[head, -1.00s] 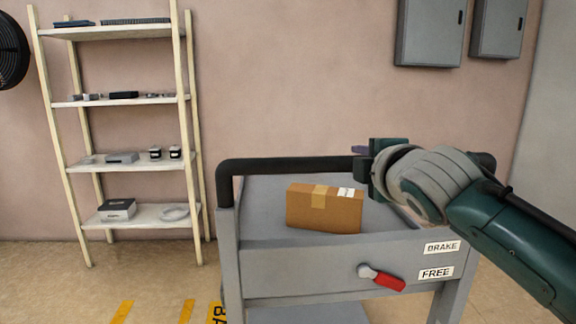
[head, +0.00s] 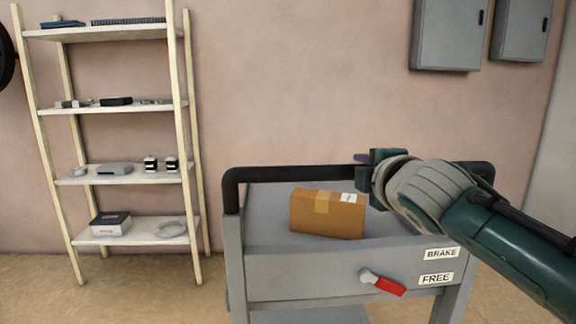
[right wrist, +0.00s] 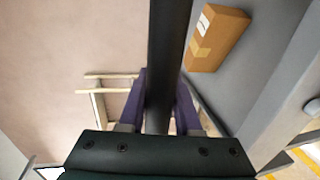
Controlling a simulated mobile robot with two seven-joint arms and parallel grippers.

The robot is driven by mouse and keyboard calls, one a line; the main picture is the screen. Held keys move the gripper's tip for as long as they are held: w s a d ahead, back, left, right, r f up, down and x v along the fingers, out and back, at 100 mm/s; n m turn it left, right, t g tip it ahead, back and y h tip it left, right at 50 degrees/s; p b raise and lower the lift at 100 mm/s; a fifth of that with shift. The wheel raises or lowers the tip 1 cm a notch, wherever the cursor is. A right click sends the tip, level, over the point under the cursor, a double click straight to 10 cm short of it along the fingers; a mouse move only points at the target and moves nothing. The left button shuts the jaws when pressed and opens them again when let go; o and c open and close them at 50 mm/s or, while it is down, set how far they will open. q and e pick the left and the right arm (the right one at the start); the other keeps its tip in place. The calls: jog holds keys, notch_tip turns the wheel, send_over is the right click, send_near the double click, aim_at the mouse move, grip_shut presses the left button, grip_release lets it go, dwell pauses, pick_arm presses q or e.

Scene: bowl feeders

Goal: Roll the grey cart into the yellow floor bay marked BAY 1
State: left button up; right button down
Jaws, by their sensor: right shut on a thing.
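The grey cart (head: 290,262) stands in front of me in the head view, with a black push handle (head: 290,174) along its top. My right gripper (head: 364,172) is shut on the handle, right of its middle. In the right wrist view the black handle (right wrist: 168,60) runs between the purple fingers (right wrist: 158,105). A red brake lever (head: 388,286) on the cart's front panel points right and slightly down, near the FREE label (head: 437,279) and below the BRAKE label (head: 441,254). No yellow bay marking shows in the head view now. My left gripper is not in view.
A cardboard box (head: 327,214) lies on the cart's top; it also shows in the right wrist view (right wrist: 218,38). A cream shelf rack (head: 125,110) stands at the wall on the left. Grey wall cabinets (head: 446,36) hang at upper right. Floor left of the cart looks clear.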

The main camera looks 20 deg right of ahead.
jog(key=c, duration=0.6)
grip_release()
jog(key=p+v, duration=0.3)
jog(key=v, duration=0.7)
